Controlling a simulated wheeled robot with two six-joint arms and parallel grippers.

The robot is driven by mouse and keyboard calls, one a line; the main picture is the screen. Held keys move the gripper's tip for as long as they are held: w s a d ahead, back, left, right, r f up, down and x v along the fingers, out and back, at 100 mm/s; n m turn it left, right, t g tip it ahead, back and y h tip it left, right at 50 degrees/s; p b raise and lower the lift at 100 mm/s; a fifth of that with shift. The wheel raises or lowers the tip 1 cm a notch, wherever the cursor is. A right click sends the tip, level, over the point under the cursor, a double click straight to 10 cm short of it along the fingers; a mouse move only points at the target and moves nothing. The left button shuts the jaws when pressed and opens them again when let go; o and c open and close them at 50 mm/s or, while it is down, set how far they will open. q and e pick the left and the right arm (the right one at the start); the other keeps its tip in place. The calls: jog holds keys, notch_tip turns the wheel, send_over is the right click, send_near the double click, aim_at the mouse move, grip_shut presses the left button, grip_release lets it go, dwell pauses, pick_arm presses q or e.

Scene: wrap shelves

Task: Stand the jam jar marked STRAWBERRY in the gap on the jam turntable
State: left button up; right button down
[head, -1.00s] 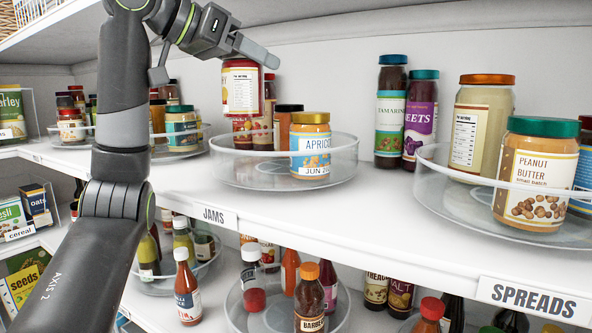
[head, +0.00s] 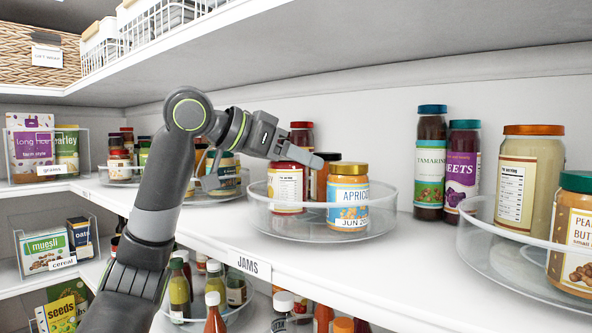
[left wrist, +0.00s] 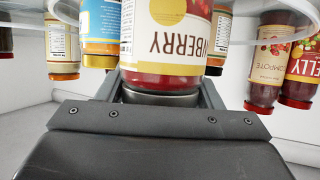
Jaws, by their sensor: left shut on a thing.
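The jam turntable (head: 385,218) is a clear round tray with a low rim on the middle shelf. In the left wrist view this jar (left wrist: 168,35) shows upside down, with label letters ending in "BERRY". My left gripper (head: 266,170) is shut on it near the lid; the fingers reach to either side. Whether its base touches the turntable floor I cannot tell. My right gripper is not in view.
A dark jar (head: 325,172) and a taller red-lidded bottle (head: 302,136) stand behind, close to the held jar. Tamarind (head: 431,165) and beets bottles (head: 461,168) stand right of the turntable. The spreads turntable (head: 480,245) is at far right. An upper shelf (head: 330,50) overhangs.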

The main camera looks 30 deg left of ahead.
pick_arm(q)
jog(key=shift+s+a+f, duration=0.15)
jog(key=shift+f, duration=0.75)
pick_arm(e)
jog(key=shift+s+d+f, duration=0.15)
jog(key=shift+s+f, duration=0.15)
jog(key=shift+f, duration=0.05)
pick_arm(q)
jog(key=o, duration=0.9)
jog(key=shift+f, duration=0.1)
jog(key=o, duration=0.5)
jog(key=shift+c, duration=0.2)
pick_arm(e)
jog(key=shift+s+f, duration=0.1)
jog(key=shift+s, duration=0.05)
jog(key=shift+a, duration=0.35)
